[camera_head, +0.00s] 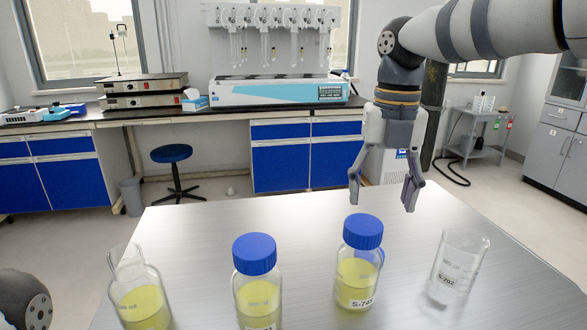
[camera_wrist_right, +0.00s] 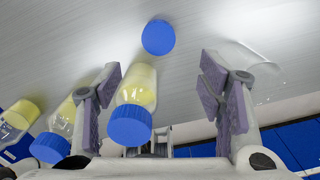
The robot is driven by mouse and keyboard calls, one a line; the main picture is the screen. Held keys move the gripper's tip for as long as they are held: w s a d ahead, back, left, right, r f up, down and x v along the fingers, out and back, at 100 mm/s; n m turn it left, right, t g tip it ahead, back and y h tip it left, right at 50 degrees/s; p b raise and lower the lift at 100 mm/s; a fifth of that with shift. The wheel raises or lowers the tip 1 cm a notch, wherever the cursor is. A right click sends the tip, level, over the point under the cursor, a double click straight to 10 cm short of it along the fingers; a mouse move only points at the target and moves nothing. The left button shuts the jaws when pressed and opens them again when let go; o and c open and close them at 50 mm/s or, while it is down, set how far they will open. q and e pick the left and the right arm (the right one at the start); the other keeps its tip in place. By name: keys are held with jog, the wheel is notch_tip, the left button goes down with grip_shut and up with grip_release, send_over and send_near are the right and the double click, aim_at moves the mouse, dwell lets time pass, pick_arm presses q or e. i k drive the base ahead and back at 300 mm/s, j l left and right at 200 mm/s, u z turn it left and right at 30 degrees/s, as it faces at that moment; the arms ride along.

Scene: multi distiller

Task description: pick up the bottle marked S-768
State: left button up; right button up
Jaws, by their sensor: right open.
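Two clear bottles with blue caps and yellow liquid stand on the metal table (camera_head: 205,225) in the head view. The right bottle (camera_head: 357,275) has a label that seems to begin S-74, its last digit unclear. The label of the left bottle (camera_head: 256,285) is cut off and unreadable. I cannot read S-768 anywhere. My right gripper (camera_head: 383,205) is open and empty, pointing down behind and above the right bottle. In the right wrist view, a capped bottle (camera_wrist_right: 131,122) shows between the open fingers, with no visible contact. My left gripper is out of view.
A glass vessel of yellow liquid (camera_head: 140,300) stands at left, an empty beaker (camera_head: 458,268) marked S-702 at right. A blue disc (camera_wrist_right: 158,37), perhaps a cap, shows in the wrist view. The table's far part is clear. A bench (camera_head: 215,115) with instruments stands beyond.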

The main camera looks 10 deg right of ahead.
aim_at(138, 295)
jog(key=k+l, duration=0.25)
jog(key=l, duration=0.15)
jog(key=k+l, duration=0.25)
jog(key=l, duration=0.15)
jog(key=k+l, duration=0.25)
jog(key=l, duration=0.15)
jog(key=k+l, duration=0.25)
jog(key=l, duration=0.2)
